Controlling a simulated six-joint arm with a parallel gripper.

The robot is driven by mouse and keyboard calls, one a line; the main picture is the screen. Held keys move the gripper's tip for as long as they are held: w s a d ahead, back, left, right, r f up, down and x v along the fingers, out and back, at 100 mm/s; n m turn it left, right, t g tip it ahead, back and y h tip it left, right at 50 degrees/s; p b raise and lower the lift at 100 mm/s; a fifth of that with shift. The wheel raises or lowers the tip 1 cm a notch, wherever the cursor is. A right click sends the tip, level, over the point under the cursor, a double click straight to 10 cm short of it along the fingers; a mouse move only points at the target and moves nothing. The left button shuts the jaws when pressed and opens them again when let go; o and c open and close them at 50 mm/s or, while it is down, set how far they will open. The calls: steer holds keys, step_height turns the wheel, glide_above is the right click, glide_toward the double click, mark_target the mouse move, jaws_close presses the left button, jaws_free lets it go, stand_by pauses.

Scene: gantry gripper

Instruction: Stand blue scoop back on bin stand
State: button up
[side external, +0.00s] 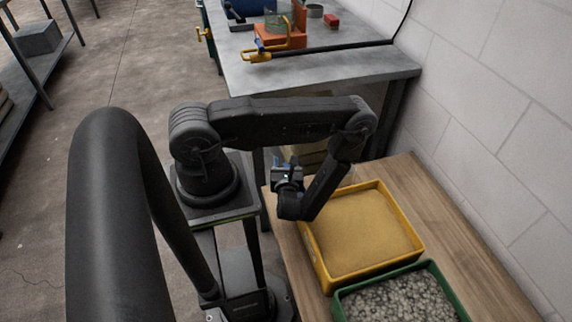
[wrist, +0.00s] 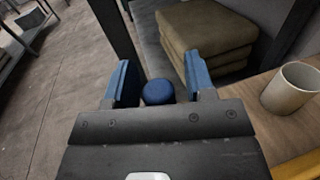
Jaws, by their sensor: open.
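My gripper (side external: 288,176) hangs at the left edge of the wooden bench, beside the yellow bin (side external: 322,282). In the wrist view its two blue fingers (wrist: 158,78) are spread apart. A round blue thing (wrist: 158,92) shows between them, with a gap on the right finger's side. It may be the end of the blue scoop's handle, but its length and the scoop's bowl are hidden. I cannot tell whether it touches the left finger. No whole scoop shows in either view. I cannot tell which part is the bin stand.
A beige cup (wrist: 290,88) stands on the wooden bench (side external: 460,225), right of my gripper. The yellow bin holds sand; a green bin (side external: 343,305) holds gravel. Folded sacks (wrist: 205,38) lie beyond my fingers. A grey worktable (side external: 350,70) with tools stands behind, and a wall bounds the right.

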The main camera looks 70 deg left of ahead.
steer(key=v, duration=1.2)
steer(key=d+r+n+h, duration=0.3)
steer(key=r+n+h, duration=0.2)
steer(key=r, duration=0.8)
steer(key=d+r+n+h, duration=0.4)
steer(key=r+n+h, duration=0.2)
steer(key=r+n, duration=0.3)
steer(key=d+r+n+t+h, duration=0.1)
steer(key=d+r+n+h, duration=0.3)
steer(key=r, duration=1.4)
steer(key=w+n+h, duration=0.1)
steer(key=n+h, duration=0.1)
steer(key=n, duration=0.1)
